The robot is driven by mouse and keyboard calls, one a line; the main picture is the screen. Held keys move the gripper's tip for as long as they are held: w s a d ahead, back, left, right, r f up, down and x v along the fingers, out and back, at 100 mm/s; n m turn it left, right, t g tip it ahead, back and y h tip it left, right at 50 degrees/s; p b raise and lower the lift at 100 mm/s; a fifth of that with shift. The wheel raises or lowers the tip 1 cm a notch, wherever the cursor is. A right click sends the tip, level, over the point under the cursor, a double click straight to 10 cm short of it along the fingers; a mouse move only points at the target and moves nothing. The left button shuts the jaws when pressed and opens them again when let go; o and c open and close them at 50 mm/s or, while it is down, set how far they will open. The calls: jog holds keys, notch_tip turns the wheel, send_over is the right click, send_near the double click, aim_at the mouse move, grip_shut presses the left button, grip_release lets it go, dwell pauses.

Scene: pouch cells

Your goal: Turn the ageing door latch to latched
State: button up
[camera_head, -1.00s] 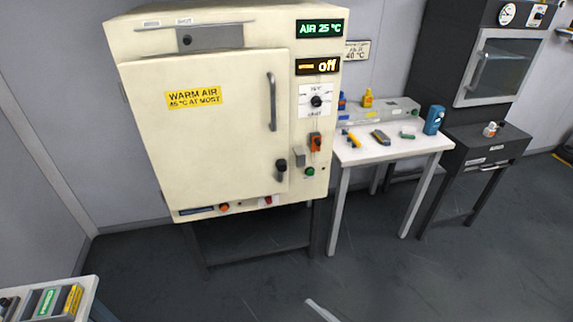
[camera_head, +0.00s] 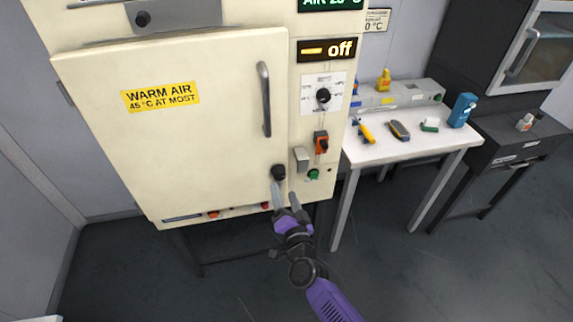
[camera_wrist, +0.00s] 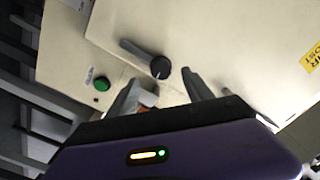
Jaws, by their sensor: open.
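The ageing door latch (camera_head: 278,172) is a dark knob at the lower right of the closed cream cabinet door (camera_head: 200,120). In the wrist view the latch (camera_wrist: 160,67) is round and black with a small pale mark. A grey bar-like piece shows beside it; I cannot tell whether it belongs to the latch. My gripper (camera_head: 284,192) is open and empty, just below and in front of the latch in the head view. In the wrist view the latch shows beyond the gap between my fingers, and contact is not visible. One finger hides the latch's lower part in the head view.
A grey box (camera_head: 301,160), an orange switch (camera_head: 321,142) and a green button (camera_head: 313,174) sit close right of the latch. The door handle (camera_head: 265,100) is above it. A white table (camera_head: 400,152) with small items stands to the right.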

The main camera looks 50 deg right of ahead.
aim_at(280, 177)
jog(key=shift+x, duration=3.85)
jog(key=shift+s+d+r, duration=0.1)
jog(key=shift+r, duration=0.05)
jog(key=shift+c, duration=0.2)
grip_shut()
